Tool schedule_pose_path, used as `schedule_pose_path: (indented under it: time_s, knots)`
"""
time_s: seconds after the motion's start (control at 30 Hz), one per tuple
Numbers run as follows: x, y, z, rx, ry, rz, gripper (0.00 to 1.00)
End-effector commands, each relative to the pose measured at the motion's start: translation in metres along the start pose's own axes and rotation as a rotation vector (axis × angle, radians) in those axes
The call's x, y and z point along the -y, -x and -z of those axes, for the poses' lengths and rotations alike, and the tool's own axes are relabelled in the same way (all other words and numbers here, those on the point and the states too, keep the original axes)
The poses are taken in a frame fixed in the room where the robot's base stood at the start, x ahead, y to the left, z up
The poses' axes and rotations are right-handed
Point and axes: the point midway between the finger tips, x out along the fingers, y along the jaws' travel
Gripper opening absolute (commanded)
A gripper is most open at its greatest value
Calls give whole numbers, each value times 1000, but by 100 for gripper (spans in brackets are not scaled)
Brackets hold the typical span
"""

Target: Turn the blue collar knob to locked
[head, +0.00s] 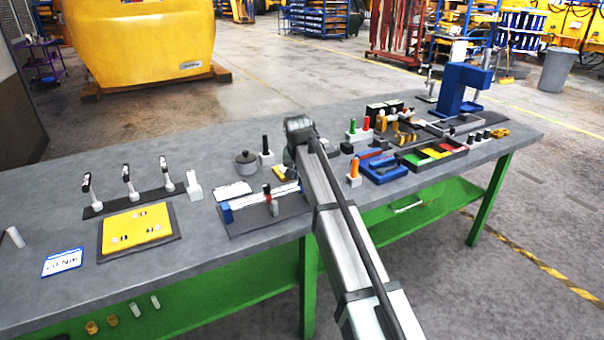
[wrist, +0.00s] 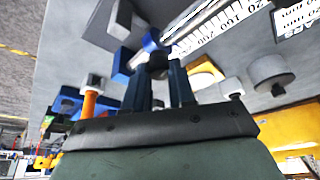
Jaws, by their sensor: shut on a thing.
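The blue collar knob (wrist: 151,41) shows in the wrist view, on a pale rail with printed scale marks, beside a blue block (wrist: 122,66). My gripper (wrist: 160,68) has its two dark fingers at the knob, shut on it; the exact contact is partly hidden by the fingers. I cannot read the knob's locked mark.
A lidded grey pot (head: 246,163) stands behind the fixture, and an orange-handled tool (head: 354,173) stands to the right of my arm. A yellow plate (head: 137,226) lies to the left. Trays and a blue press (head: 464,88) crowd the right.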

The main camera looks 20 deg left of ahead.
Motion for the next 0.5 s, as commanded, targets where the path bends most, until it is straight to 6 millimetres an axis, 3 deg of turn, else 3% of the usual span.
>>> schedule_pose_path:
  time_s: [0.5]
  knots:
    - [2, 0, 0, 2, -165, -68, 0]
